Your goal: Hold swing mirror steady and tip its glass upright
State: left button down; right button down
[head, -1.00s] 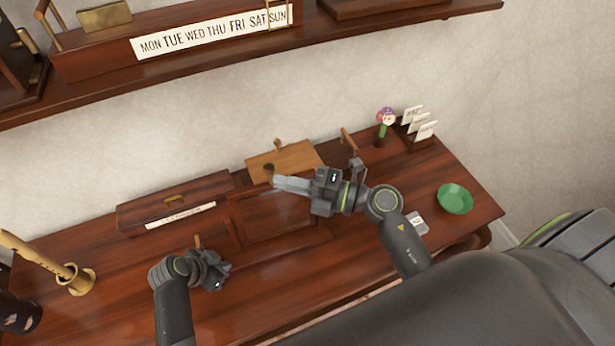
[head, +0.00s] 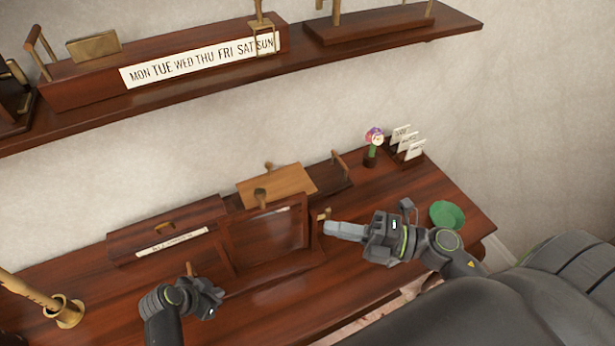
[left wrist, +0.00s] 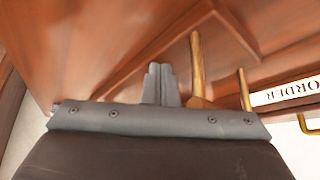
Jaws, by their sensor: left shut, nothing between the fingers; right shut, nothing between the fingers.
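The swing mirror stands on the wooden desk in the head view, a dark red-brown frame around a glass (head: 270,237) that reflects brown wood. The glass looks close to upright, though I cannot tell its exact tilt. A brass knob (head: 324,214) shows at its right side. My right gripper (head: 330,229) is shut and empty, just right of the frame; I cannot tell if it touches. My left gripper (head: 206,298) is low at the mirror's left front. In the left wrist view its fingers (left wrist: 160,82) are shut and empty, beside a brass rod (left wrist: 197,65).
A long box with a label strip (head: 172,241) lies left of the mirror, and a light wooden block (head: 277,186) behind it. A green bowl (head: 447,215), a flower (head: 374,137) and a card holder (head: 408,150) stand at the right. A shelf (head: 200,106) runs above.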

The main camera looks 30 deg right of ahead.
dwell(0.4)
pick_arm(q)
jog(key=shift+w+r+p, duration=0.1)
jog(key=shift+r+p, duration=0.65)
jog(key=shift+p, duration=0.2)
notch_tip(320, 180, up, 3)
jog(key=p, duration=0.2)
jog(key=shift+f+p, duration=0.2)
jog(key=shift+p, duration=0.15)
jog(key=shift+r, duration=0.9)
